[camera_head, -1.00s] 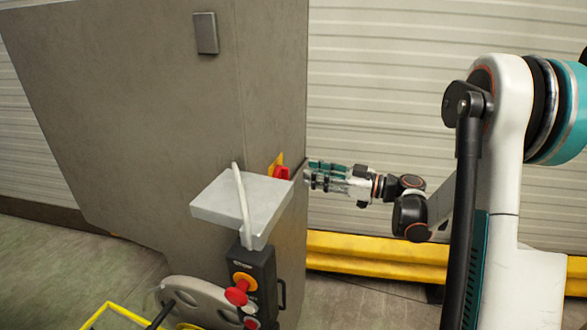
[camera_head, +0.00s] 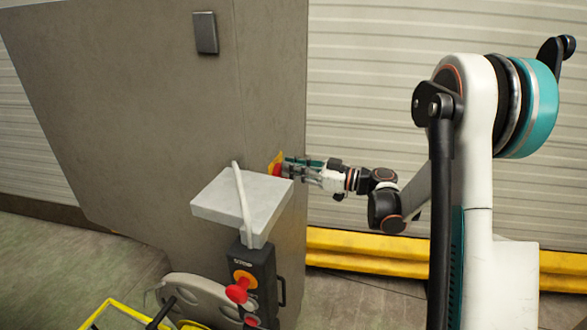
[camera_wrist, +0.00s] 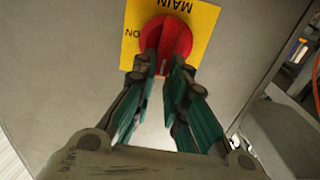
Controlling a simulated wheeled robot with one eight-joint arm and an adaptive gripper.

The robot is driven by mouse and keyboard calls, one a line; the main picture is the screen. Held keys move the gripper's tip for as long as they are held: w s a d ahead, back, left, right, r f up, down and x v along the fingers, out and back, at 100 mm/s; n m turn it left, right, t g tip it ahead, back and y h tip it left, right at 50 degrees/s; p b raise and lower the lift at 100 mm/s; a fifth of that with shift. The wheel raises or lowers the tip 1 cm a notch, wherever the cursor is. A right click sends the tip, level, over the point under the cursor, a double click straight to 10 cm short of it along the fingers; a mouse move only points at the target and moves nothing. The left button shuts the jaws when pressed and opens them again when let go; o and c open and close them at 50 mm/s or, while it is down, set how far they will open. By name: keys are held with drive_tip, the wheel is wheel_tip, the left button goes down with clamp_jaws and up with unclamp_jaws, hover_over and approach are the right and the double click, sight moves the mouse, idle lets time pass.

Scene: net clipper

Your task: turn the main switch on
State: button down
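The main switch is a red rotary knob (camera_wrist: 168,35) on a yellow plate (camera_wrist: 205,18) with the words MAIN and ON, upside down in the wrist view. In the head view the red knob (camera_head: 276,170) shows small at the grey cabinet's right part. My gripper (camera_wrist: 166,66) is at the knob, its dark fingertips on either side of the knob's raised handle. I cannot tell whether they press on it. In the head view my gripper (camera_head: 290,170) reaches in from the right, its tips partly overlapping the knob.
The grey cabinet (camera_head: 160,110) fills the left. In front of the switch stands a grey plate (camera_head: 220,198) above a black control box (camera_head: 262,272) with red buttons. A yellow rail (camera_head: 400,262) runs along the ribbed wall behind my arm.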

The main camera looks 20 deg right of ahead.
drive_tip(key=shift+m+b, duration=0.3)
drive_tip(key=shift+b, duration=0.05)
drive_tip(key=f+m+b, duration=0.1)
drive_tip(key=m+b, duration=0.2)
drive_tip(key=m, duration=0.2)
drive_tip(key=w+d+f+m+b, duration=0.1)
drive_tip(key=m+b, duration=0.3)
drive_tip(key=m, duration=0.2)
drive_tip(key=w+f+m+b, duration=0.1)
drive_tip(key=m+b, duration=0.3)
drive_tip(key=m, duration=0.2)
drive_tip(key=shift+w+d, duration=0.15)
drive_tip(key=shift+d, duration=0.25)
drive_tip(key=shift+m, duration=0.3)
drive_tip(key=c, duration=1.6)
unclamp_jaws()
